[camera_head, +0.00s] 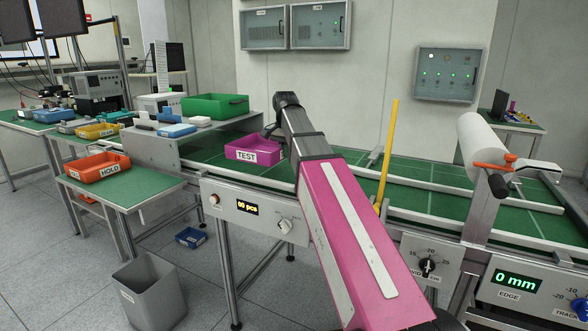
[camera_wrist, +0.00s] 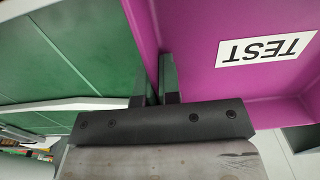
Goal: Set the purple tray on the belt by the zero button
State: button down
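The purple tray (camera_head: 231,153), labelled TEST, is at the belt (camera_head: 205,156), left of my arm in the head view. In the wrist view the purple tray (camera_wrist: 205,30) fills the upper right. My gripper (camera_wrist: 157,85) has one dark finger on each side of the tray's wall, closed on it. In the head view my gripper (camera_head: 271,133) is at the tray's right end, partly hidden by my arm. I cannot tell whether the tray's bottom touches the belt. A round orange button (camera_head: 214,199) sits on the front panel left of the "00 pcs" display; its lettering is unreadable.
A grey shelf (camera_head: 150,150) with a green tray (camera_head: 215,105) stands left of the purple tray. A yellow upright bar (camera_head: 388,150) and a white roll (camera_head: 482,140) stand right of my arm. An orange HOLD tray (camera_head: 97,168) lies on the left table. Green belt shows behind my arm.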

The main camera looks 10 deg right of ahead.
jog(key=d+f, duration=0.1)
jog(key=d, duration=0.1)
jog(key=w+d+f, duration=0.1)
jog(key=d+f, duration=0.1)
jog(key=w+d+f, duration=0.1)
jog(key=d, duration=0.2)
jog(key=shift+w+f, duration=0.2)
jog(key=shift+f, duration=2)
jog(key=c, duration=1.3)
grip_release()
jog(key=shift+f, duration=0.1)
notch_tip(320, 180, up, 12)
jog(key=shift+r, duration=0.15)
